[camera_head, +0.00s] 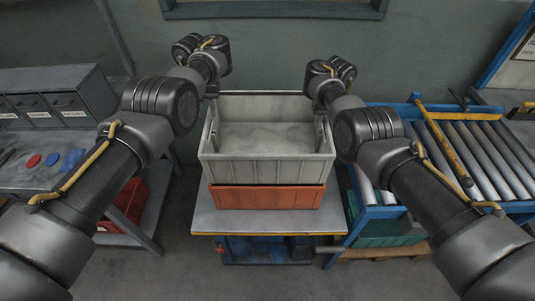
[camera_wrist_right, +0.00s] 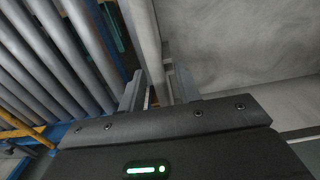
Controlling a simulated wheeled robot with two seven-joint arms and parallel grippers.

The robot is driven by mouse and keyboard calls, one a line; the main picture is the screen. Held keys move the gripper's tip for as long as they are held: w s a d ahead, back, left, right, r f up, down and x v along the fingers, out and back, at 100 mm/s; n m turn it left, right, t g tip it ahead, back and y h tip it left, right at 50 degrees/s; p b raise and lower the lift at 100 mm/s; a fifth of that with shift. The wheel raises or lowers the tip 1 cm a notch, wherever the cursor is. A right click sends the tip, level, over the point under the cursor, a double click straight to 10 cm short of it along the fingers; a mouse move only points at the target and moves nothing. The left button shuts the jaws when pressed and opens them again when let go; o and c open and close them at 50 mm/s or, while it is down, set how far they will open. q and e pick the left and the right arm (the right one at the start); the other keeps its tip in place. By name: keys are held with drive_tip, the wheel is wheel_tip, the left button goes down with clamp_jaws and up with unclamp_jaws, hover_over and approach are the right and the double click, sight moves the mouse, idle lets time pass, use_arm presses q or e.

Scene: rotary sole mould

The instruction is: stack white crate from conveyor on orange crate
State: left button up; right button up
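The white crate (camera_head: 265,172) is level, directly above the orange crate (camera_head: 267,198) in the middle of the head view. A thin dark line separates them, so I cannot tell whether the white crate rests fully. The white crate looks empty. My left gripper (camera_head: 212,127) is at its left wall, mostly hidden behind the arm and rim. My right gripper (camera_head: 324,128) is at its right wall. In the right wrist view the right fingers (camera_wrist_right: 158,92) straddle the white wall (camera_wrist_right: 148,45), with narrow gaps beside it.
The orange crate stands on a small grey table (camera_head: 215,222) with a yellow front edge. A roller conveyor (camera_head: 475,155) with a blue frame is at the right, with a green crate (camera_head: 385,232) below. A drawer unit (camera_head: 60,98) stands on the left bench.

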use_arm(q)
drive_tip(key=r, duration=0.4)
drive_tip(key=shift+s+r, duration=0.35)
drive_tip(key=shift+r, duration=0.05)
use_arm(e)
drive_tip(key=shift+s+r, duration=0.2)
drive_tip(key=shift+s, duration=0.05)
drive_tip(key=shift+w+a+f, duration=0.1)
drive_tip(key=shift+w+f, duration=0.05)
drive_tip(key=shift+w, duration=0.05)
use_arm(q)
drive_tip(key=shift+w+r, duration=0.1)
drive_tip(key=shift+r, duration=0.3)
use_arm(e)
wheel_tip(320, 180, up, 12)
